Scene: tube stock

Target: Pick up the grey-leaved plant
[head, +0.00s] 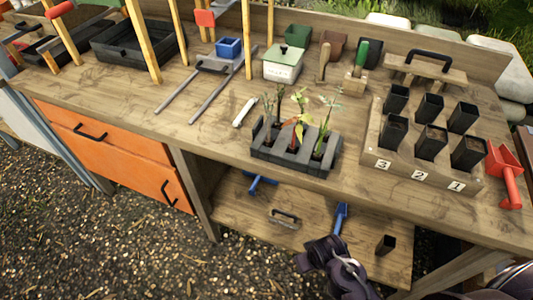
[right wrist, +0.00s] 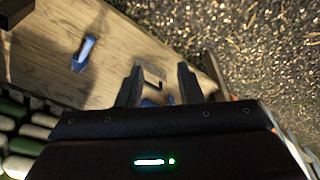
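Three seedlings stand in a dark grey rack (head: 285,157) on the workbench in the head view. The left one (head: 269,108) has dull grey-green leaves and looks like the grey-leaved plant. The middle one (head: 299,112) has yellow and reddish leaves, and the right one (head: 326,115) is green. My right gripper (head: 318,247) is low in front of the bench, below the rack and over the lower shelf, apart from the plants. In the right wrist view its two fingers (right wrist: 159,85) are spread with nothing held between them. My left gripper is not in view.
A stepped stand with several black pots (head: 430,143) and number labels is right of the rack. A white marker (head: 244,111) lies left of it.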

